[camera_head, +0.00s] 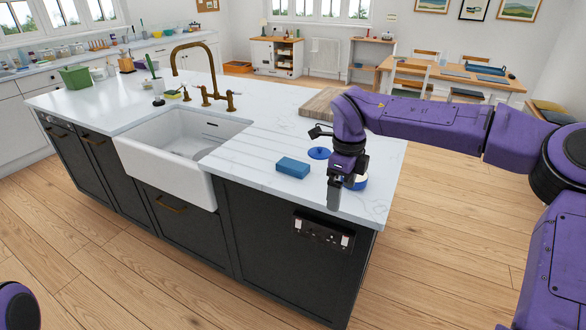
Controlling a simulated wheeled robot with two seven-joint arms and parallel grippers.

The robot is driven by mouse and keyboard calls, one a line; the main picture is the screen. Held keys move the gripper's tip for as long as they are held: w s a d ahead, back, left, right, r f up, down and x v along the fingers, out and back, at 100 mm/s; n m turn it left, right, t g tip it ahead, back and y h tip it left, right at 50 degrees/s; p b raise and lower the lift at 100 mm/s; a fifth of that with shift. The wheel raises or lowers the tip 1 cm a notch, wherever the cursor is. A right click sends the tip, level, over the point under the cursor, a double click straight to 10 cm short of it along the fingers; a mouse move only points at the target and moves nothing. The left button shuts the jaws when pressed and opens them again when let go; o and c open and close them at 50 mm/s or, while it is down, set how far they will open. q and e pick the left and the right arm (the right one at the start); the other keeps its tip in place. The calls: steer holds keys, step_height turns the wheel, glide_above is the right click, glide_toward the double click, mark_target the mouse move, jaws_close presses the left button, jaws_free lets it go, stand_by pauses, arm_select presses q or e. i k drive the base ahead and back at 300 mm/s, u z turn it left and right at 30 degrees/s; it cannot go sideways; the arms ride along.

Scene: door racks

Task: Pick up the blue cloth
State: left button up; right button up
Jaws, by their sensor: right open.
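A blue folded block (293,168), which I take to be the blue cloth, lies flat on the white marble worktop (262,150), right of the sink and near the front edge. It is small, and its texture is hard to tell from a sponge's. My right gripper (327,165) is open and just right of the blue block, apart from it, over the right end of the worktop. No thing shows between its fingers. My left gripper is not in view.
A round blue lid (319,153) lies just behind the block. A blue and white pot (358,182) is partly hidden behind my right gripper. A wooden board (318,103) lies farther back. The white sink (170,165) opens to the left.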

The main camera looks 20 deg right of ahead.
mark_target(298, 170)
steer(key=i, duration=1)
